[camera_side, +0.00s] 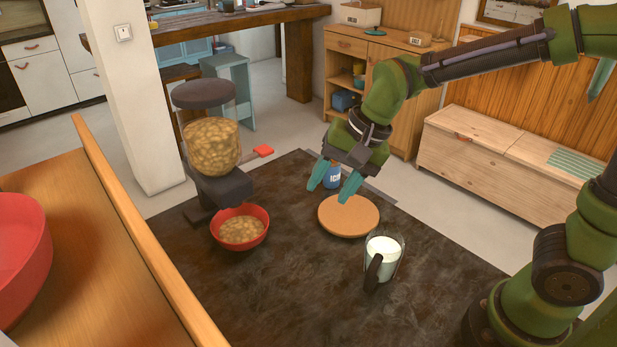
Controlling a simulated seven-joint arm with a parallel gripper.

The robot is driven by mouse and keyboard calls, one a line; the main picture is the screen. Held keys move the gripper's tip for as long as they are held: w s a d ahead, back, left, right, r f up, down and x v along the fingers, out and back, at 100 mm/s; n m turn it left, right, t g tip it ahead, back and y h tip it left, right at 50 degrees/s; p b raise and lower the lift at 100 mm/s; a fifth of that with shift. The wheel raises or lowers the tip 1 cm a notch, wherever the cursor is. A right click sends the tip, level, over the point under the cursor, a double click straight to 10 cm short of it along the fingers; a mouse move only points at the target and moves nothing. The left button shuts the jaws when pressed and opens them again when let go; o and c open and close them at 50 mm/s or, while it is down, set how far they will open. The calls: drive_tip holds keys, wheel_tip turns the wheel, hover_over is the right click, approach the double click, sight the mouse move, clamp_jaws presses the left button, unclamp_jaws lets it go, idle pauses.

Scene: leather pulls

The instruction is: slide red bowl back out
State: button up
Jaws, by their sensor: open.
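The red bowl (257,240) stands upright on the dark mat, in front of and partly below the spout of a dispenser (213,150). It holds a heap of tan, cereal-like pieces. The dispenser has a clear hopper full of the same pieces, a dark lid and base, and a red-ended lever (263,151) on its right. My gripper (332,190) is open and empty, with teal fingers pointing down. It is to the right of the bowl and apart from it, over or behind the left part of a round orange-tan board (349,216).
A glass jug of milk (383,256) with a dark handle stands right of the bowl. A larger red bowl (22,255) sits on a wooden surface at the left edge. The mat's front (300,310) is clear.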

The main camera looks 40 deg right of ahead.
sight(249, 240)
drive_tip(key=w+a+f+m, duration=0.2)
drive_tip(key=w+a+m, duration=0.3)
drive_tip(key=w+m, duration=0.3)
drive_tip(key=m, duration=0.3)
drive_tip(key=x, duration=1.7)
drive_tip(key=shift+w+a+r, duration=0.1)
drive_tip(key=shift+a, duration=0.15)
drive_tip(key=shift+c, duration=0.5)
clamp_jaws()
